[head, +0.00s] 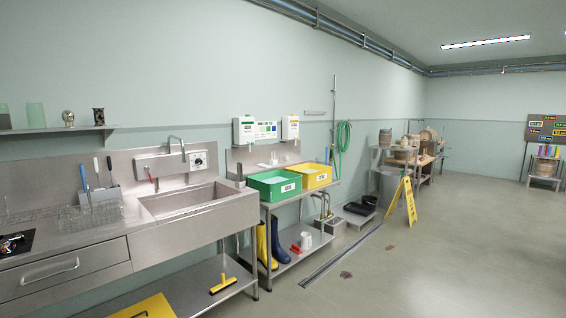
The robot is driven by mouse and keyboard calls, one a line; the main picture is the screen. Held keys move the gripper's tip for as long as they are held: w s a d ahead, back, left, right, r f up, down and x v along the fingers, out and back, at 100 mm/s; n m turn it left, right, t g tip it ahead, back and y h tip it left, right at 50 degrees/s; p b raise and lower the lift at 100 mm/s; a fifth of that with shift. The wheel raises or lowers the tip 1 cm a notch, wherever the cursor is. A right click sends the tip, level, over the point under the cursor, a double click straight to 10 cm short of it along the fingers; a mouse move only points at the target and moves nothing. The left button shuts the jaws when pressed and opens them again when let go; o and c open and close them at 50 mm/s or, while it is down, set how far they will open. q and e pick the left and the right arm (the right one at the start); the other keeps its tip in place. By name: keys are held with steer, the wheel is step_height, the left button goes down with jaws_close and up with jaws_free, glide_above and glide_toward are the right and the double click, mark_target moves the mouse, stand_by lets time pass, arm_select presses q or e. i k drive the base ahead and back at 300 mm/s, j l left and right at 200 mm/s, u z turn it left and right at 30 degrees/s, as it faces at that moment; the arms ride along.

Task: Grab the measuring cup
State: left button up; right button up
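A small white cup or jug (306,240) stands on the lower shelf of the steel table, to the right of the blue boot. It may be the measuring cup, but it is too small for me to make out any markings. A greenish glass-like vessel (36,115) stands on the wall shelf at the upper left; I cannot tell whether it is a measuring cup. Neither of my grippers is in view.
A steel counter with a sink (185,203) fills the left side. Green (274,185) and yellow (312,176) crates stand on the table beside it. A yellow floor sign (403,200) stands past a floor drain (341,256). The floor at right is mostly clear.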

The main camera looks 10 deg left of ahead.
mark_target(282, 157)
steer(key=i+z, duration=0.1)
steer(key=i, duration=1.45)
